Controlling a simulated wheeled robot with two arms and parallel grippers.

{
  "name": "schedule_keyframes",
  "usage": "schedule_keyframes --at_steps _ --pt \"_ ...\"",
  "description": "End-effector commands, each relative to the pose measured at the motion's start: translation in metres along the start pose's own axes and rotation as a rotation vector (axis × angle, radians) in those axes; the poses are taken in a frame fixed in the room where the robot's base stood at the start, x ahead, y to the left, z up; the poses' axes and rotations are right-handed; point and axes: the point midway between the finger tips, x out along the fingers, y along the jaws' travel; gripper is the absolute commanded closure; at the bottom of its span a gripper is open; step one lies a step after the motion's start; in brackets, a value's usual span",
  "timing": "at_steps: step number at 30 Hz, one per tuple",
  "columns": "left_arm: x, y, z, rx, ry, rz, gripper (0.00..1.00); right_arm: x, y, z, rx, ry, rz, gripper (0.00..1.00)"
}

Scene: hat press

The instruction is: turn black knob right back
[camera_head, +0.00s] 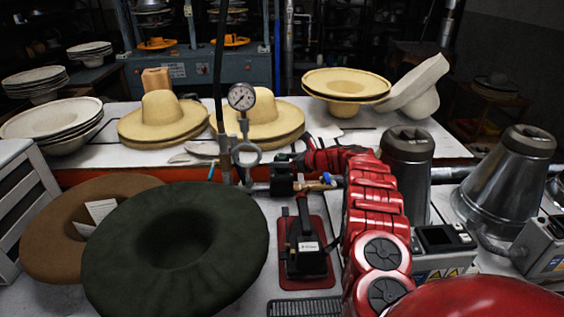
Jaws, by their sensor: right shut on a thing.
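My right arm, red, rises from the bottom right and bends left at the back of the bench. Its gripper (288,160) is at the valve pipework and is shut on a small black knob. The knob is mostly hidden by the gripper and too small to see clearly. A black fitting (281,181) sits just below, on the pipe. A round white-faced pressure gauge (242,97) stands upright on the pipe to the left. A brass valve with a blue lever (326,180) is to the right of the gripper. My left gripper is not in view.
A dark green hat (200,275) and a brown hat (60,245) lie at front left. A black device (306,248) on a red base stands in front of the pipework. Metal hat forms (407,165) stand at right. Straw hats (160,117) line the white table behind.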

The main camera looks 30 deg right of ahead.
Motion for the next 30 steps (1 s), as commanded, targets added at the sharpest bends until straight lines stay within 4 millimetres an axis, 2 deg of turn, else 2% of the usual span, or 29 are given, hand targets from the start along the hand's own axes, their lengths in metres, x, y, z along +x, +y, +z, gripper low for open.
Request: schedule_keyframes --at_steps 4,5,9,10,20,30 --pt "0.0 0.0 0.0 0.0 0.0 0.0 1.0 0.001 0.002 0.0 0.0 0.0 0.004 0.92" --pt "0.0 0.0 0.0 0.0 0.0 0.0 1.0 0.001 0.002 0.0 0.001 0.0 0.004 0.34" --pt "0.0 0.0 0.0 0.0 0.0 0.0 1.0 0.001 0.001 0.0 0.0 0.0 0.002 0.09" --pt "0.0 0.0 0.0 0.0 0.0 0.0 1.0 0.001 0.001 0.0 0.0 -0.001 0.002 0.06" --pt "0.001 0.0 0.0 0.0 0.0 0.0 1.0 -0.001 0.0 0.002 0.0 -0.001 0.0 0.06" --pt "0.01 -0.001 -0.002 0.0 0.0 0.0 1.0 -0.021 0.0 0.028 0.0 -0.002 0.003 0.06"
